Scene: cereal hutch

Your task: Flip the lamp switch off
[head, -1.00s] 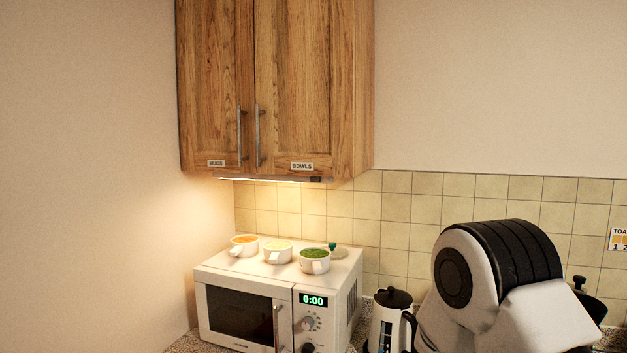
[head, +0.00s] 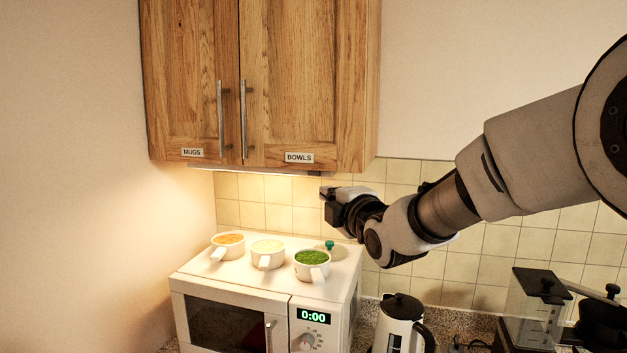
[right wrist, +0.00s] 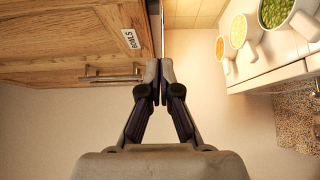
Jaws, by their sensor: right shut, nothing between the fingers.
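The lamp (head: 250,172) is a thin strip under the wooden cabinet, and it glows warm on the tiles and wall. A small dark piece (head: 314,174) at its right end may be the switch; it is too small to tell its position. My right gripper (head: 326,197) is just below and right of that piece, pointing left, with a small gap seeming to remain. In the right wrist view its fingertips (right wrist: 160,72) are together and empty, beside the cabinet's lower edge. The switch cannot be made out there. My left gripper is out of view.
The cabinet (head: 310,85) has two shut doors labelled MUGS and BOWLS. Below, a white microwave (head: 240,285) carries three filled cups, the green-filled one (head: 312,266) closest below my gripper. A kettle (head: 399,325) and a clear-sided appliance (head: 535,308) stand to the right.

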